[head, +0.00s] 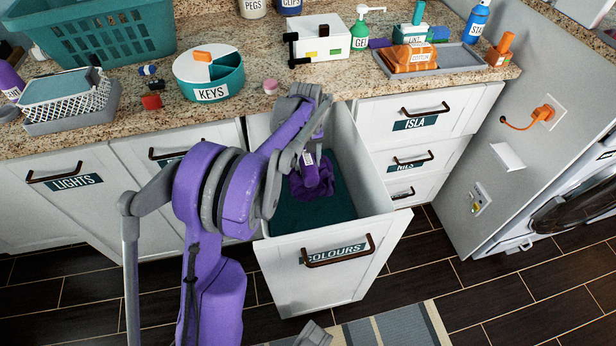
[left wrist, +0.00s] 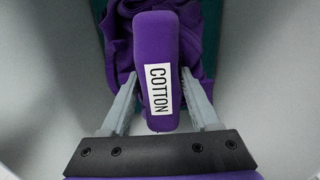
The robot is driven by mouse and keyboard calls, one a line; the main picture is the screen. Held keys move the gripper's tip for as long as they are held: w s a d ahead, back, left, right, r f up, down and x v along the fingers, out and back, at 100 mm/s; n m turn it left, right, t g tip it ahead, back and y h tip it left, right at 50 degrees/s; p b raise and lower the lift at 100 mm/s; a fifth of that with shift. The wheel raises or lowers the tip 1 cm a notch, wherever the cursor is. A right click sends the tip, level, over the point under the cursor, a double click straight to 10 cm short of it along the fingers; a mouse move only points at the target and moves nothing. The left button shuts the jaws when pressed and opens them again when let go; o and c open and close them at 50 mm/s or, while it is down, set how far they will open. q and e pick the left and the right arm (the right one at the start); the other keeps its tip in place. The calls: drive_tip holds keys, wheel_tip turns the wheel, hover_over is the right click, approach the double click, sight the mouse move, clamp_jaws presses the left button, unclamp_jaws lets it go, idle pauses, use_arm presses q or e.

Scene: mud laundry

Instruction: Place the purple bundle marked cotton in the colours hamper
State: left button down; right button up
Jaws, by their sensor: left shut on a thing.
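The purple bundle (head: 316,178) has a rolled part with a white COTTON label, which faces the camera in the left wrist view (left wrist: 154,55). My left gripper (head: 306,160) reaches down into the open colours hamper (head: 283,286), a white pull-out with a COLOURS plate and dark handle. Its two grey fingers, seen in the left wrist view (left wrist: 160,105), are shut on the bundle, one on each side. The bundle is inside the hamper walls, over its teal bottom (head: 343,205). I cannot tell if it touches the bottom. A grey part of mine shows at the bottom edge, perhaps my right gripper.
The lights hamper (head: 65,205) is closed at left. Drawers labelled ISLA (head: 440,105) and NILS are closed at right. The counter holds a teal basket (head: 90,40), a KEYS tub (head: 209,80) and a tray (head: 455,70) with an orange bundle (head: 412,57). A striped rug (head: 390,328) lies in front.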

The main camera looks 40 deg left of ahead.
use_arm(q)
drive_tip(key=shift+f+b, duration=0.35)
drive_tip(key=shift+f, duration=1.9)
drive_tip(key=shift+f+b, duration=0.4)
drive_tip(key=shift+f, duration=0.25)
drive_tip(key=shift+c, duration=0.6)
unclamp_jaws()
drive_tip(key=r+p, duration=0.1)
drive_tip(key=r, duration=0.3)
drive_tip(key=r+p, duration=0.1)
drive_tip(key=r, duration=0.4)
drive_tip(key=r+p, duration=0.1)
drive_tip(key=r, duration=0.3)
drive_tip(key=shift+w+a+r, duration=0.15)
drive_tip(key=shift+w+a, duration=0.05)
drive_tip(key=shift+a, duration=0.05)
